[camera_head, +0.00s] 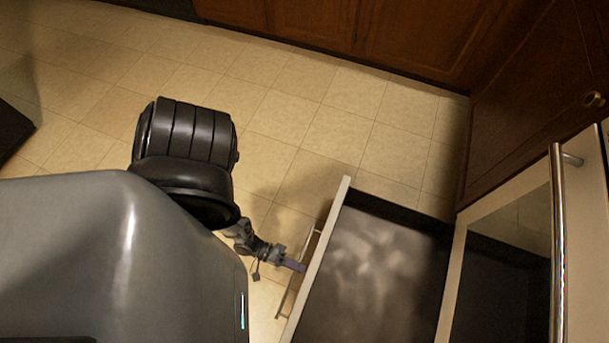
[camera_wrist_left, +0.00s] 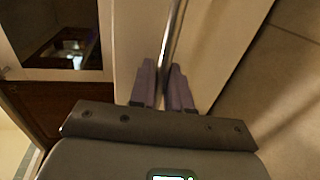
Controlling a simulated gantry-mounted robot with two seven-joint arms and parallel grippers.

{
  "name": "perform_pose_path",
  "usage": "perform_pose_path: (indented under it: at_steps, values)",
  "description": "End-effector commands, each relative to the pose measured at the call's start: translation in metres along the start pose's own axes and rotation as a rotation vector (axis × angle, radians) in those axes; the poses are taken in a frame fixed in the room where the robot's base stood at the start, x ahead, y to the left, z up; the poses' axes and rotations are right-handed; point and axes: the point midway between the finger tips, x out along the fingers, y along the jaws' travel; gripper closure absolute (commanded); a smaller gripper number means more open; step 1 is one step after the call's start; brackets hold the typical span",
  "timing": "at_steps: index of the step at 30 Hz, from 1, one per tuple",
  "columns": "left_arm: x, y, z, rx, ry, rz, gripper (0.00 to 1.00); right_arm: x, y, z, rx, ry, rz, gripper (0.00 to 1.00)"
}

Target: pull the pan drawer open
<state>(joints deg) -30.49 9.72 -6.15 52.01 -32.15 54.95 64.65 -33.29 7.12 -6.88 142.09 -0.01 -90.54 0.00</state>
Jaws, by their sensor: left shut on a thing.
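The pan drawer (camera_head: 372,262) stands pulled out below the oven in the head view, its dark inside showing and looking empty. Its light front panel (camera_head: 320,255) carries a metal bar handle (camera_head: 309,245). My left gripper (camera_head: 298,266) is at this handle. In the left wrist view the two purple fingers of my left gripper (camera_wrist_left: 164,88) are shut on the handle bar (camera_wrist_left: 172,40), one on each side of it. The drawer's light front (camera_wrist_left: 210,45) lies right behind the fingers. My right gripper is in neither view.
The oven door (camera_head: 510,240) with its long metal handle (camera_head: 558,240) is to the right of the drawer. Brown wooden cabinets (camera_head: 400,35) line the back. The tiled floor (camera_head: 290,120) between is clear.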

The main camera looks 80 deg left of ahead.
Motion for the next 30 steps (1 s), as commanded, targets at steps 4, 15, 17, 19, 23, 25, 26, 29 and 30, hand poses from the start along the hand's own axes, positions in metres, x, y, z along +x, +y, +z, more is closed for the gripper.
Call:
perform_pose_path:
  at_steps: [4, 15, 17, 19, 23, 25, 26, 29, 30]
  values:
    - [0.001, 0.001, 0.0, -0.001, -0.002, 0.003, 1.0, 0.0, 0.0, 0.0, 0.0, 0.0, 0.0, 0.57]
    - [0.001, 0.0, 0.0, 0.0, -0.001, 0.001, 0.69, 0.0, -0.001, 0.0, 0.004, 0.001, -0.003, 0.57]
    - [0.0, 0.0, 0.0, 0.0, -0.001, 0.0, 0.69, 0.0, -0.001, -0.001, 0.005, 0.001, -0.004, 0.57]
    - [0.0, 0.0, 0.0, 0.0, -0.001, 0.0, 0.69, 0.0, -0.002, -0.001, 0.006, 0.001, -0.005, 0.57]
    - [-0.006, 0.0, 0.0, 0.0, -0.001, -0.002, 0.69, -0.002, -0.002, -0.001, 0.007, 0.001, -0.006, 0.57]
    - [-0.013, 0.0, 0.0, 0.0, -0.002, -0.003, 0.69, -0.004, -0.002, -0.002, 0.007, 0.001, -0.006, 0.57]
    - [-0.017, 0.001, 0.0, 0.0, -0.001, -0.004, 0.69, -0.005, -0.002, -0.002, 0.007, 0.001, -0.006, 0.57]
    - [-0.032, 0.001, -0.001, 0.001, -0.001, -0.004, 0.69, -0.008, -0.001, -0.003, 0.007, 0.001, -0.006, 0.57]
    - [-0.039, 0.001, -0.001, 0.0, -0.002, -0.004, 0.69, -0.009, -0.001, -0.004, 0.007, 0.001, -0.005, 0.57]
